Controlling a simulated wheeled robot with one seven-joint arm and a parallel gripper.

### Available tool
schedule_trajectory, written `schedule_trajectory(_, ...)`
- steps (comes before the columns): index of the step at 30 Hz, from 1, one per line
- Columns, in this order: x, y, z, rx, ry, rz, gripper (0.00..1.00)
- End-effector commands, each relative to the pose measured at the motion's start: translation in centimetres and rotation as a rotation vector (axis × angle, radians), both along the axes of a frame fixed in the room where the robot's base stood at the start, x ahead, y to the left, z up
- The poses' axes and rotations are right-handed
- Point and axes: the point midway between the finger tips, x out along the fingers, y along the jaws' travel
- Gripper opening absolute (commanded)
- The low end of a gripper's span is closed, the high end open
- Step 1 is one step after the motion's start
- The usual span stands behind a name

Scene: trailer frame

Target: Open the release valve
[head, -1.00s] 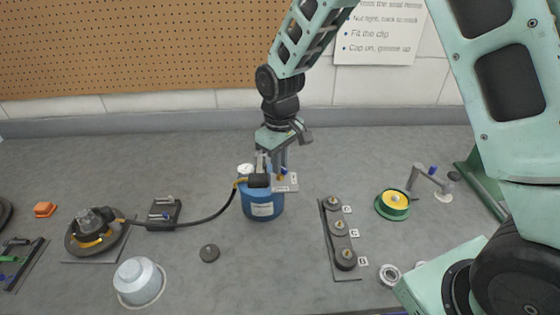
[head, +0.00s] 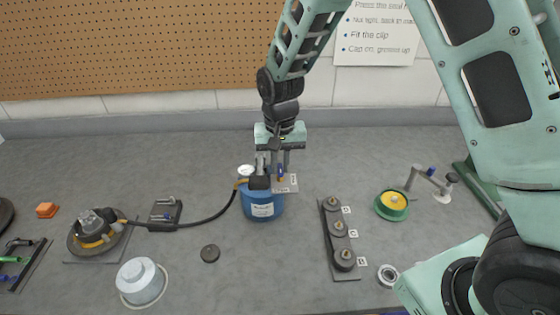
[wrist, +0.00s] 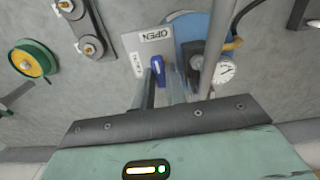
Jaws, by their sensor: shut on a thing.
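The blue tank (head: 262,208) stands upright on the bench, with a white dial gauge (head: 246,171) and a black fitting (head: 259,182) on top. The release valve's blue handle (head: 281,171) shows beside the fitting, above a card; in the wrist view the handle (wrist: 158,70) stands by my fingers and the card (wrist: 152,37) reads OPEN. My gripper (head: 274,166) points down over the tank top and is shut on the valve handle. The fingers partly hide the handle, so its exact angle and the contact are hard to see.
A black hose (head: 210,217) runs from the tank fitting to a round device (head: 95,235) at left. A belt-and-pulley plate (head: 339,236) and a green-yellow wheel (head: 391,204) lie to the right. A pegboard wall (head: 140,45) stands behind.

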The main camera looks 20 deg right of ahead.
Motion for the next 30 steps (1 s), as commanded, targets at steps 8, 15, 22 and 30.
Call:
schedule_trajectory(8, 0.12, -0.01, 0.16, 0.001, -0.004, -0.046, 0.0)
schedule_trajectory(15, 0.13, -0.01, 0.15, 0.001, -0.004, -0.048, 0.0)
schedule_trajectory(22, 0.12, -0.01, 0.13, 0.001, -0.004, -0.047, 0.35)
schedule_trajectory(30, 0.06, 0.0, 0.12, 0.0, -0.002, -0.046, 0.35)
